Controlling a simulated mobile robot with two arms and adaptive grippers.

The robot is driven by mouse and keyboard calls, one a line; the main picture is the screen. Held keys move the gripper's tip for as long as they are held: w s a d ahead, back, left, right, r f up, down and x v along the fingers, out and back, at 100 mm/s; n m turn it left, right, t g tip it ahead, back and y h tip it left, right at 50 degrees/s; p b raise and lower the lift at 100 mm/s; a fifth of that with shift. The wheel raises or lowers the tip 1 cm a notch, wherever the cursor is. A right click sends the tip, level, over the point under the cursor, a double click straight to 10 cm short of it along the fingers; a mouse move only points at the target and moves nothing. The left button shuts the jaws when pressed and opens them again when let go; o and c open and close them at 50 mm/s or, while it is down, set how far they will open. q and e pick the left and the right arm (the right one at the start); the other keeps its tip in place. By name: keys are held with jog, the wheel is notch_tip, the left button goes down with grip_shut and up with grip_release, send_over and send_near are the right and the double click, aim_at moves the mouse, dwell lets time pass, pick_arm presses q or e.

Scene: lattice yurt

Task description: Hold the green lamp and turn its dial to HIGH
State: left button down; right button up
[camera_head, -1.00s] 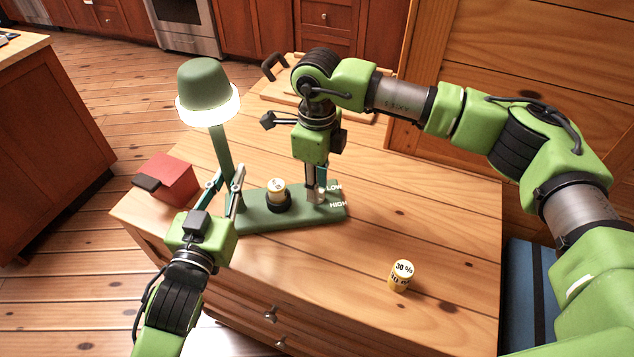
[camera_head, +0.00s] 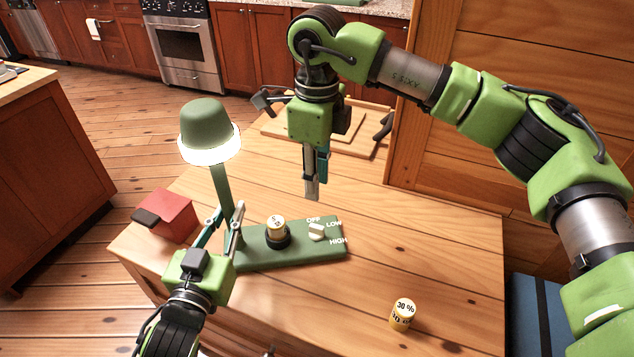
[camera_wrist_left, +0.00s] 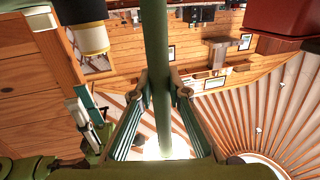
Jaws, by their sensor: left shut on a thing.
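The green lamp stands on the wooden table, with its lit shade (camera_head: 207,130), slanting stem (camera_head: 222,187) and flat base (camera_head: 300,252). On the base, a pale dial (camera_head: 316,232) sits beside the printed words OFF, LOW and HIGH; which word it points to is too small to tell. My left gripper (camera_head: 224,222) is shut on the lower stem, which also runs between its fingers in the left wrist view (camera_wrist_left: 161,100). My right gripper (camera_head: 313,192) is raised above and behind the dial, clear of it, fingers pointing down. Its fingers overlap, so their opening is unclear.
A yellow cylinder (camera_head: 276,227) stands in a black ring on the base. Another, marked 30 % (camera_head: 403,314), stands at the table's front right. A red box (camera_head: 166,215) is left of the lamp. A wooden tray (camera_head: 345,138) lies at the back.

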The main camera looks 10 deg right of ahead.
pick_arm(q)
jog(key=shift+f, duration=0.35)
jog(key=c, duration=2)
grip_release()
jog(key=shift+o, duration=0.6)
jog(key=shift+r, duration=0.1)
jog(key=shift+r, duration=0.1)
jog(key=shift+s, duration=0.1)
